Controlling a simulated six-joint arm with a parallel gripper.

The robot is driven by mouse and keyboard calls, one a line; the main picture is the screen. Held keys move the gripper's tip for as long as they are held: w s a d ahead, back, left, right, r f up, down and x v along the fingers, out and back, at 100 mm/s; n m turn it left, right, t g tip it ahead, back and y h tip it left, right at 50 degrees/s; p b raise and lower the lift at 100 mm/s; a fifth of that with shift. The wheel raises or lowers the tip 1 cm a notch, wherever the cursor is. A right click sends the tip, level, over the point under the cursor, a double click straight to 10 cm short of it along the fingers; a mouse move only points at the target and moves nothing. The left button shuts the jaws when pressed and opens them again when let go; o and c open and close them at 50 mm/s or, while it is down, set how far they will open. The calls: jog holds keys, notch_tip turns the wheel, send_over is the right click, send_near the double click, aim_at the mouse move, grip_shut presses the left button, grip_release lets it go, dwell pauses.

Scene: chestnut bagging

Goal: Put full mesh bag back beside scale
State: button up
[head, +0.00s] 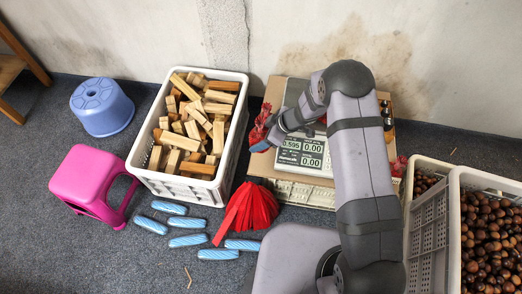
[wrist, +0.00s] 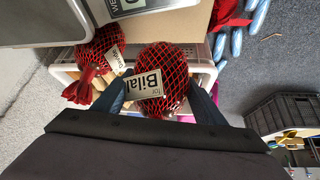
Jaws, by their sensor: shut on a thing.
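A full red mesh bag (wrist: 165,68) with a white label reading "Bilal" is between the two dark blue fingers of my gripper (wrist: 158,98) in the wrist view. My gripper is shut on it. A second red mesh bag (wrist: 98,50) with a white tag and gathered red end lies close to its left. In the head view, my gripper (head: 266,141) is at the left side of the scale (head: 302,152), with red mesh (head: 258,128) at its fingers.
The scale stands on cardboard (head: 276,92) over a white crate. A white crate of wooden blocks (head: 222,190) is close on the left. Red empty nets (head: 247,211) and several blue bundles (head: 188,240) lie in front. Crates of chestnuts (head: 490,240) stand at right.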

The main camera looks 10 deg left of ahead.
jog(key=shift+f+b, duration=1)
jog(key=shift+f, duration=2.5)
jog(key=shift+f, duration=0.2)
jog(key=o, duration=1.3)
jog(key=shift+o, duration=0.2)
jog(key=shift+r, duration=0.1)
jog(key=shift+r, duration=0.15)
jog(key=p+v, duration=0.3)
jog(key=v, duration=0.9)
